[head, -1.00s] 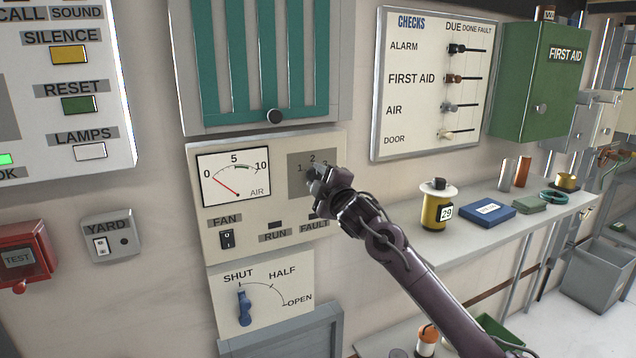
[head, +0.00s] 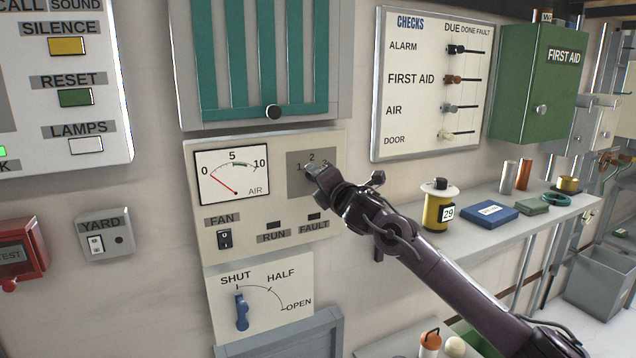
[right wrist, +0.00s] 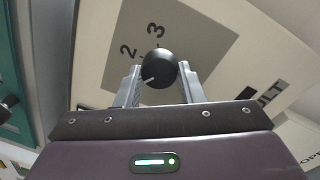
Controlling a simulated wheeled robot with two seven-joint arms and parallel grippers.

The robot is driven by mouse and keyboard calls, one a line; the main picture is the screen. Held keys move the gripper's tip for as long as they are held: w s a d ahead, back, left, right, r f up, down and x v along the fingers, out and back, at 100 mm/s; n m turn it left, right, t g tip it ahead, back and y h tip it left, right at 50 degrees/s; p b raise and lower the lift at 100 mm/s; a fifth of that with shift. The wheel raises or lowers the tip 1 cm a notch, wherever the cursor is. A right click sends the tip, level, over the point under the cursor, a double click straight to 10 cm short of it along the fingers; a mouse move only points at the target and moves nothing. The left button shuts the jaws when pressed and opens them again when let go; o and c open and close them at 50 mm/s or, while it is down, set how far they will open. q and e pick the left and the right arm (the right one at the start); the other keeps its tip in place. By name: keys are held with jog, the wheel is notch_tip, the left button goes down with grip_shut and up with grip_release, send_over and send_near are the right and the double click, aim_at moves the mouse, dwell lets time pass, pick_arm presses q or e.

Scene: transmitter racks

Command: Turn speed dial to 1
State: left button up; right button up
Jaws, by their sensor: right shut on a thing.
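The speed dial is a round black knob (right wrist: 160,68) with a white pointer mark, on a grey plate (head: 297,186) of the fan panel. In the right wrist view the numbers 2 and 3 show beside it, and the pointer aims to the lower left, away from both. The 1 is not visible there, but it shows in the head view. My right gripper (head: 312,172) is at the dial and hides most of it in the head view. In the wrist view its two fingers (right wrist: 160,80) are shut on the knob's sides. My left gripper is not in view.
The fan panel also has an air gauge (head: 233,175) and a fan switch (head: 225,239). A blue lever (head: 241,312) sits below. A shelf (head: 470,225) with a yellow spool (head: 437,212) is to the right, near my right arm.

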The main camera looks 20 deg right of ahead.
jog(key=shift+f+n, duration=0.1)
jog(key=shift+n, duration=0.5)
jog(key=o, duration=1)
jog(key=s+b, duration=0.2)
jog(key=s, duration=0.5)
jog(key=shift+s+d+f, duration=0.15)
jog(key=shift+s+d, duration=0.1)
jog(key=shift+s, duration=0.15)
